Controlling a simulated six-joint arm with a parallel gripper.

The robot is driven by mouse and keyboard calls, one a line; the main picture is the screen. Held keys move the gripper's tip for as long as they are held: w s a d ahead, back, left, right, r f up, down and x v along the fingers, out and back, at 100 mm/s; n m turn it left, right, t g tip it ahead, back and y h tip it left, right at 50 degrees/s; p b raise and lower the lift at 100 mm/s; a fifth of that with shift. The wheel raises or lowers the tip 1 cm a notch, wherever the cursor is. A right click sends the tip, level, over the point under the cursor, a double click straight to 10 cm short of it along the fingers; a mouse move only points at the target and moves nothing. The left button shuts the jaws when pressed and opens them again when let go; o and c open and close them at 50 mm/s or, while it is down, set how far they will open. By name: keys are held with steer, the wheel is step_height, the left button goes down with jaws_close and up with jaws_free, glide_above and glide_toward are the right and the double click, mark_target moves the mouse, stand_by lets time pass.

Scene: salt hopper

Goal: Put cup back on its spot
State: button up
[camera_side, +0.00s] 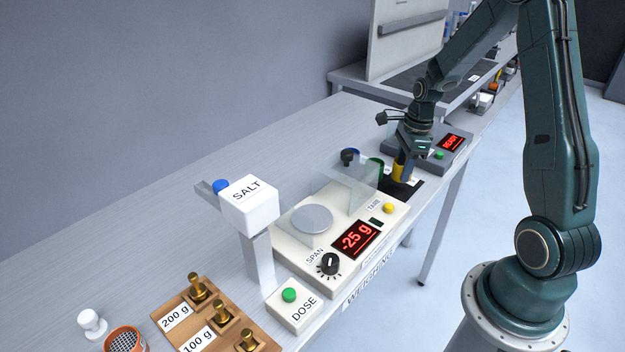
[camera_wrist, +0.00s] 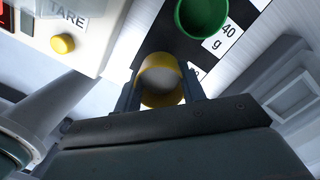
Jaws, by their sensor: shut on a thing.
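A yellow cup (camera_side: 397,172) is between the fingers of my gripper (camera_side: 405,165), just behind the scale at the right part of the bench. In the wrist view my gripper (camera_wrist: 162,92) is shut on the yellow cup (camera_wrist: 158,68), and pale contents show inside it. The cup is over or on a dark strip (camera_wrist: 150,35) with printed labels. I cannot tell whether its base touches the strip. A green cup (camera_wrist: 203,14) stands on the strip beside a label reading 40 g. It also shows in the side view (camera_side: 376,167), with a blue cup (camera_side: 351,155) to its left.
The scale (camera_side: 362,258) reads -25 g, its pan (camera_side: 312,219) is bare, and a clear shield (camera_side: 345,185) stands on it. A salt hopper (camera_side: 250,206) and brass weights (camera_side: 198,290) are nearer the camera. A grey device (camera_side: 452,150) reading READY is close on the right.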

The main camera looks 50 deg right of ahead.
steer(key=shift+f, duration=1.85)
steer(key=shift+f, duration=0.1)
steer(key=o, duration=1.1)
steer(key=shift+c, duration=0.2)
step_height(320, 180, up, 12)
steer(key=s+d, duration=0.1)
